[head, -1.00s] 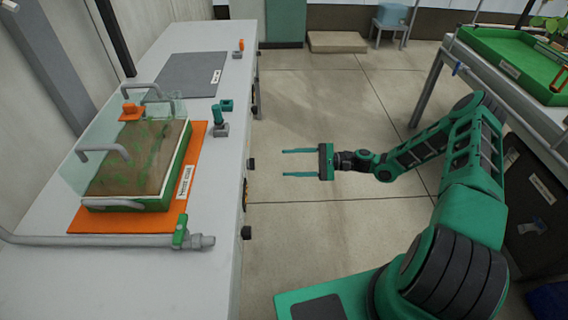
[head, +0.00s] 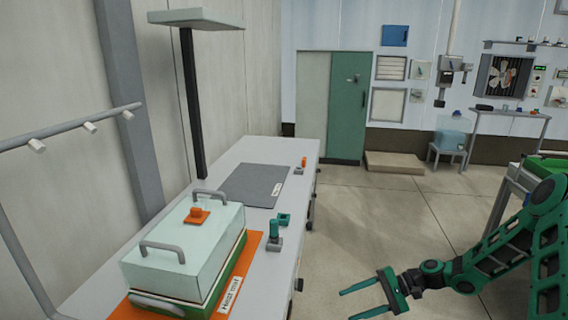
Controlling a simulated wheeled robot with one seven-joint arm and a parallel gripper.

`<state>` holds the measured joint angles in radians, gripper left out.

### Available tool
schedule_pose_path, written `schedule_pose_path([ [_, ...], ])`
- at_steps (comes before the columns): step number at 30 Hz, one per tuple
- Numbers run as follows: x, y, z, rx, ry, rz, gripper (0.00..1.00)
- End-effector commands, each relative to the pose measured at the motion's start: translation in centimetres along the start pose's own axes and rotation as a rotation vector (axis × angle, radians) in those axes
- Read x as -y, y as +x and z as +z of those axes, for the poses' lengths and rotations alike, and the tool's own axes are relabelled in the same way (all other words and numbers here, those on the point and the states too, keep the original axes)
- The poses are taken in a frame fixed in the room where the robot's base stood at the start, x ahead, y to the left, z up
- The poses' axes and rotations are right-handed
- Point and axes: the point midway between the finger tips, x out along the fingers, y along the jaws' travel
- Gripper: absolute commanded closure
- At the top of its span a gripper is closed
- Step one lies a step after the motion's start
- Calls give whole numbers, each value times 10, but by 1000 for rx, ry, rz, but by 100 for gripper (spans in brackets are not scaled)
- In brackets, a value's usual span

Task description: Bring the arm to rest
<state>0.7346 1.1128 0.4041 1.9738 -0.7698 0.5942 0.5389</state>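My gripper (head: 362,301) is at the lower right of the head view, over the open floor to the right of the bench. Its two green fingers are spread apart, point left toward the bench, and hold nothing. My green arm reaches in from the right edge of the view, bent at its joints. The gripper is apart from the bench (head: 288,160) and from everything on it.
On the bench are a lidded clear box (head: 185,255) on an orange mat (head: 252,246), a grey mat (head: 245,184) and a small green valve (head: 275,233). A grey-legged table stands at right. A green cabinet (head: 347,105) stands at the back. The floor (head: 400,212) between is clear.

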Motion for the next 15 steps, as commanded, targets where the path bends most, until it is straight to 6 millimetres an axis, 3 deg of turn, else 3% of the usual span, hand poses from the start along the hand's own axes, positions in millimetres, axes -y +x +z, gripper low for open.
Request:
schedule_pose_path([
  [15, -27, -95, 65, -200, -104, 498, 48],
])
